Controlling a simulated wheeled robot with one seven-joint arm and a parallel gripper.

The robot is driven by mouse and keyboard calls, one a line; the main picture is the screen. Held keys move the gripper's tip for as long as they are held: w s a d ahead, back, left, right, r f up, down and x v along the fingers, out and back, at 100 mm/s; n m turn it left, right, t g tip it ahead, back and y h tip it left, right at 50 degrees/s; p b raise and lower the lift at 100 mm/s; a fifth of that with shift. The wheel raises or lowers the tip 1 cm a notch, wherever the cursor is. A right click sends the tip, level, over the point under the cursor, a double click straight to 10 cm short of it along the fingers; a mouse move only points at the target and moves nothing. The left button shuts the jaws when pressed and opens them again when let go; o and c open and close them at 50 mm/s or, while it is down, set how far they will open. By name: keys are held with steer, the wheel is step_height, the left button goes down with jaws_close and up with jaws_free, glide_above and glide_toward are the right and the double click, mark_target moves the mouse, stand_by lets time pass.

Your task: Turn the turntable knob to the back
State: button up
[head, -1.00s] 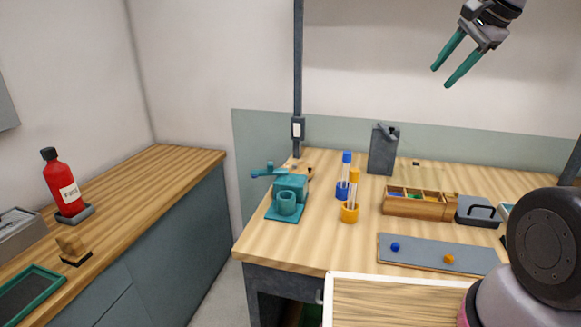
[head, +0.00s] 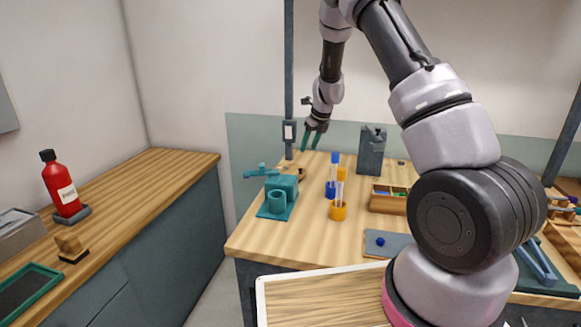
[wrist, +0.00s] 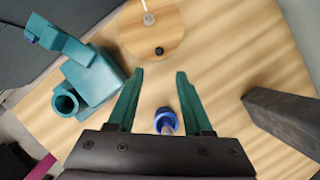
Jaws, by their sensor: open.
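The turntable (wrist: 135,38) is a round wooden disc at the top of the wrist view, with a pale spindle (wrist: 148,18) at its middle. Its small black knob (wrist: 159,50) stands near the disc's lower edge in that view. My gripper (wrist: 160,73) has its two green fingers apart and empty, and in the picture the knob appears just past the fingertips, between them. In the head view my gripper (head: 311,141) hangs above the bench's back left corner, fingers down. There the turntable is mostly hidden behind the teal vise.
The teal vise (wrist: 95,80) stands left of the fingers; it also shows in the head view (head: 284,184). A dark post (head: 289,85) rises by the corner.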

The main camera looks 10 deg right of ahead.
steer(key=x, duration=1)
steer(key=shift+a+f, duration=0.15)
steer(key=shift+f, duration=0.25)
steer(key=shift+c, duration=0.3)
jaws_close()
stand_by(0.6)
